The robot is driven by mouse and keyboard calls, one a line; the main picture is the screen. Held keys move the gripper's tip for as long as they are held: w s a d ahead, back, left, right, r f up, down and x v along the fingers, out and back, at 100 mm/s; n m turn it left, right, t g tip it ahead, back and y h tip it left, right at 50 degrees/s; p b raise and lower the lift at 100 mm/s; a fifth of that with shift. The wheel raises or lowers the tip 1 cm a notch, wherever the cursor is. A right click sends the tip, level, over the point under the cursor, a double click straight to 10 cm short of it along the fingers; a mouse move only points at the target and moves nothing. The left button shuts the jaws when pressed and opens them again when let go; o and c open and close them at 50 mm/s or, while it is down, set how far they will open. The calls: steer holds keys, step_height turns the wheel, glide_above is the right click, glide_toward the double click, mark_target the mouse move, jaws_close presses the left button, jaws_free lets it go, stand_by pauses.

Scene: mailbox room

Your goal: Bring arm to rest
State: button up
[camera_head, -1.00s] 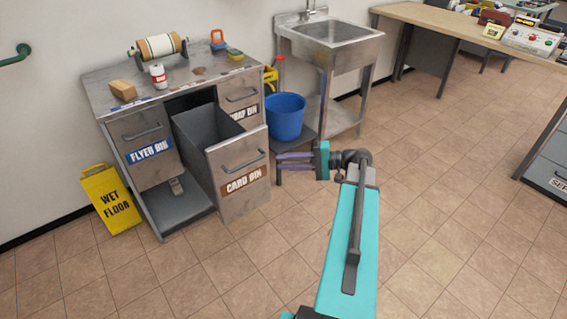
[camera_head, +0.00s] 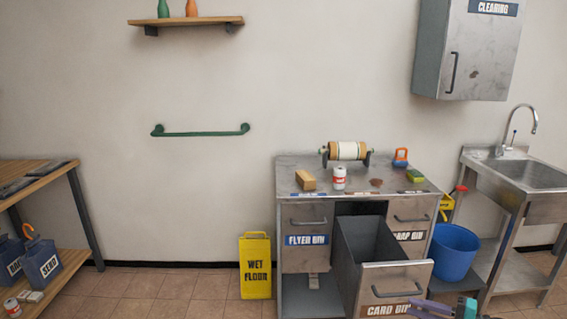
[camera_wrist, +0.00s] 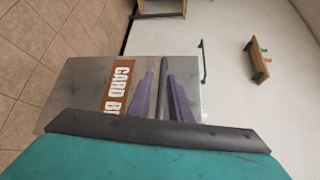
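My gripper (camera_head: 418,311) shows at the bottom edge of the head view, in front of the lower right of the pulled-out card bin drawer (camera_head: 398,274); most of my arm is out of frame.
The metal cabinet (camera_head: 303,218) carries a roller, a can and small items. A yellow wet floor sign (camera_head: 256,266) stands left of it. A blue bucket (camera_head: 453,252) and a sink (camera_head: 530,176) are on the right. Floor at the left (camera_head: 150,285) is clear.

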steer(key=s+a+f+n+g+p, duration=0.1)
steer(key=s+a+f+g, duration=0.4)
steer(key=a, duration=0.6)
steer(key=s+a+f+n+g+p, duration=0.1)
steer(key=a+f+g, duration=0.1)
steer(key=a+f, duration=0.7)
steer(key=s+a+f+n+g+p, duration=0.15)
steer(key=a+f+g, duration=0.3)
steer(key=a, duration=0.75)
steer(key=s+a+f+n+g+h+p, duration=0.1)
steer(key=s+a+f+n+g+h, duration=0.15)
steer(key=s+f, duration=0.45)
steer(key=s+a+f+n+g+h, duration=0.15)
steer(key=s+f+h, duration=0.25)
steer(key=s, duration=0.6)
steer(key=s+d+f+n+h, duration=0.1)
steer(key=s+d+f+h, duration=0.1)
steer(key=d, duration=0.3)
steer(key=s+d+f+n+h, duration=0.1)
steer(key=s+d+f+h, duration=0.1)
steer(key=d+f+h, duration=0.2)
steer(key=shift+s+d+p, duration=0.2)
steer(key=shift+d+p, duration=0.1)
steer(key=shift+d, duration=0.4)
